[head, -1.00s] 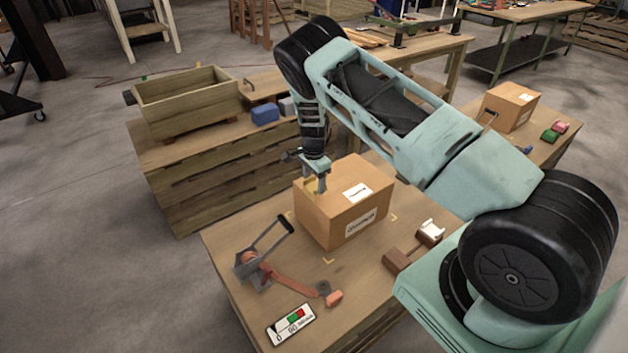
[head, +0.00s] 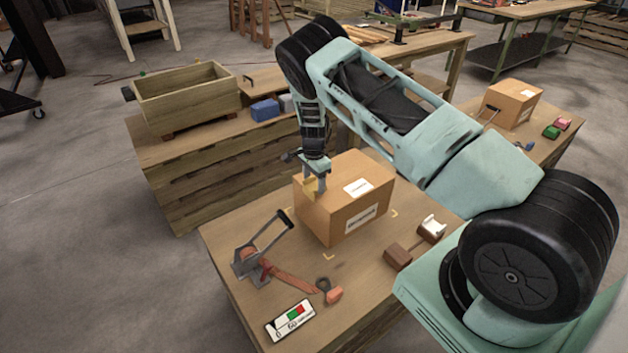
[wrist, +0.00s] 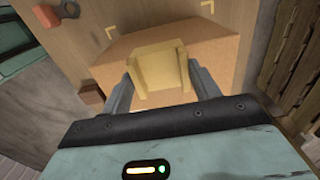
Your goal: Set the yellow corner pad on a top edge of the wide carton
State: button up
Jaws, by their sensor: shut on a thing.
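The wide carton (head: 328,218) is a closed brown box with white labels, standing on the wooden table; it also shows in the wrist view (wrist: 218,58). The yellow corner pad (head: 309,187) is at the carton's left top edge. In the wrist view the pad (wrist: 159,70) sits between both fingers, over the carton. My gripper (head: 316,188) is shut on the pad; its fingers also show in the wrist view (wrist: 160,84). I cannot tell whether the pad touches the carton.
A strap tool (head: 262,250) with an orange strap and a label card (head: 291,320) lie on the table, left and front of the carton. A brown block (head: 398,257) lies to its right. A wooden crate (head: 187,98) stands on the bench behind. Yellow corner marks surround the carton.

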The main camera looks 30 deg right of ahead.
jog(key=shift+f+b, duration=0.65)
jog(key=shift+f, duration=0.2)
jog(key=o, duration=1.1)
jog(key=shift+r, duration=0.1)
notch_tip(320, 180, up, 17)
jog(key=b, duration=0.3)
jog(key=shift+r, duration=0.15)
jog(key=shift+a, duration=0.1)
